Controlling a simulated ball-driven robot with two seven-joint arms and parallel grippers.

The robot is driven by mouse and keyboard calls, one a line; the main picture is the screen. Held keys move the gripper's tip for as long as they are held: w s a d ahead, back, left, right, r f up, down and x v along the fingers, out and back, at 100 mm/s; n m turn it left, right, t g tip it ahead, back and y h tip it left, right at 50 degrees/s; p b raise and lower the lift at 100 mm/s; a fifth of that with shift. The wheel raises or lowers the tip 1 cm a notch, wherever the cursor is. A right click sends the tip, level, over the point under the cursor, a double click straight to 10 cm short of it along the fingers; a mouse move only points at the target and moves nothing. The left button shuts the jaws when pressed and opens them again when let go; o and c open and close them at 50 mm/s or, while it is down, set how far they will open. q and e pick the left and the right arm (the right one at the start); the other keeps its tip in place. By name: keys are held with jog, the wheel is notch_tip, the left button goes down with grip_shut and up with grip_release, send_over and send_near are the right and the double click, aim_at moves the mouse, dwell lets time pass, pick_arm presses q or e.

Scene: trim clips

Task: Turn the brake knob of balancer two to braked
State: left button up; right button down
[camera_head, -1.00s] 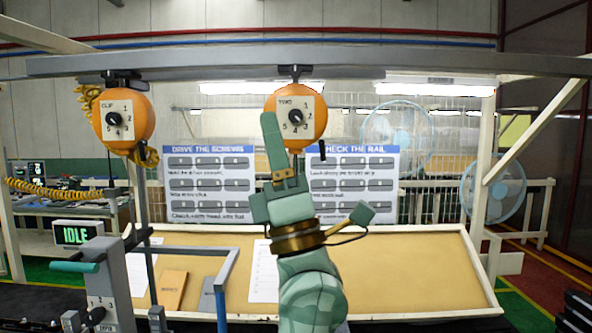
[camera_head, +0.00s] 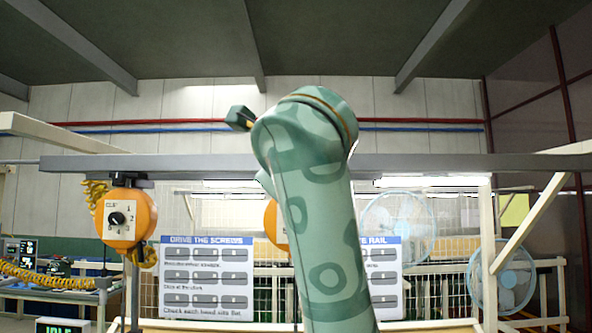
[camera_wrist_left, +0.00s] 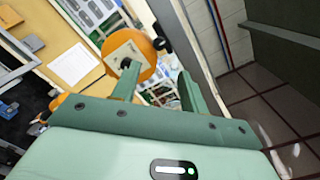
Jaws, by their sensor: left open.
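Two orange balancers hang from the grey rail in the head view. The left balancer (camera_head: 127,217) shows a white numbered plate with a dark knob (camera_head: 117,218). The right balancer (camera_head: 275,224) is mostly hidden behind my left arm, including its plate and knob. The left wrist view shows an orange balancer (camera_wrist_left: 146,70) with a pale plate and a dark knob (camera_wrist_left: 126,62), just beyond one finger; the pointer is too small to read. My left gripper (camera_wrist_left: 158,72) is open and empty, its fingers apart. My right gripper is not in view.
Behind are instruction boards (camera_head: 206,275), a wire fence and two blue fans (camera_head: 398,232). A yellow coiled hose (camera_head: 45,278) lies at left. The left wrist view also shows the tan bench top (camera_wrist_left: 85,35).

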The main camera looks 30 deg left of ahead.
pick_arm(q)
jog(key=p+x, duration=0.3)
jog(key=x, duration=0.8)
jog(key=shift+s+a, duration=0.1)
grip_shut()
